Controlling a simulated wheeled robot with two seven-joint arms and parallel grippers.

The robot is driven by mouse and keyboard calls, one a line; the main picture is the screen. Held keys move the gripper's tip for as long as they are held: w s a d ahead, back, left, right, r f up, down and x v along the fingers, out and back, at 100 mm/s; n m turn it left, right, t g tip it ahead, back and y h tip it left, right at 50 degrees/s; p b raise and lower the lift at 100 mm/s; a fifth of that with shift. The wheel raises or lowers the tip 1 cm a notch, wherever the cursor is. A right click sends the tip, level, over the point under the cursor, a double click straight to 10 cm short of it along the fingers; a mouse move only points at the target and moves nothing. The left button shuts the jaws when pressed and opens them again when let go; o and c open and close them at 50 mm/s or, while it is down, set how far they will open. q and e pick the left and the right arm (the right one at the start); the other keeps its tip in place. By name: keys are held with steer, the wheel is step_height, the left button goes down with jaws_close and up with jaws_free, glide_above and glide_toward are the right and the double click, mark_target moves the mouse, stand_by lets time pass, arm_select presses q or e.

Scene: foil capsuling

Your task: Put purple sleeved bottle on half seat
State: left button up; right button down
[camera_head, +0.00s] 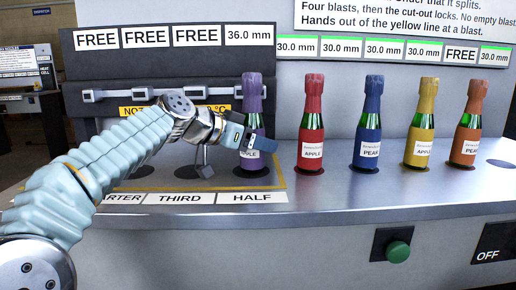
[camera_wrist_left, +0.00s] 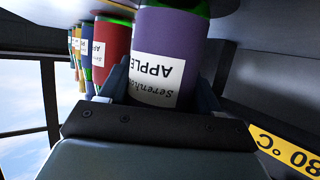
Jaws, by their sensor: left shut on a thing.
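The purple sleeved bottle (camera_head: 252,94) stands upright over the half seat (camera_head: 262,172), behind the HALF label (camera_head: 251,197). Its white label reads APPLE. My left gripper (camera_head: 252,142) is shut on the bottle's body, below the purple neck foil. In the left wrist view the purple sleeve (camera_wrist_left: 178,32) sits between my left gripper's fingers (camera_wrist_left: 160,92). The gripper hides part of the bottle, and I cannot tell whether its base rests fully in the seat. My right gripper is not in view.
Red (camera_head: 312,120), blue (camera_head: 369,120), yellow (camera_head: 422,120) and orange (camera_head: 468,120) foiled bottles stand in a row to the right. A green button (camera_head: 398,251) is on the front panel. A yellow line (camera_head: 283,178) edges the left bay.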

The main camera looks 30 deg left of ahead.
arm_select(q)
steer(key=shift+f+b, duration=0.1)
steer(key=shift+b, duration=0.2)
steer(key=o, duration=1.4)
steer(key=shift+r, duration=0.2)
steer(key=shift+s+a+r, duration=0.1)
steer(key=shift+s, duration=0.1)
steer(key=v, duration=1.1)
steer(key=shift+s, duration=0.25)
steer(key=shift+a, duration=0.1)
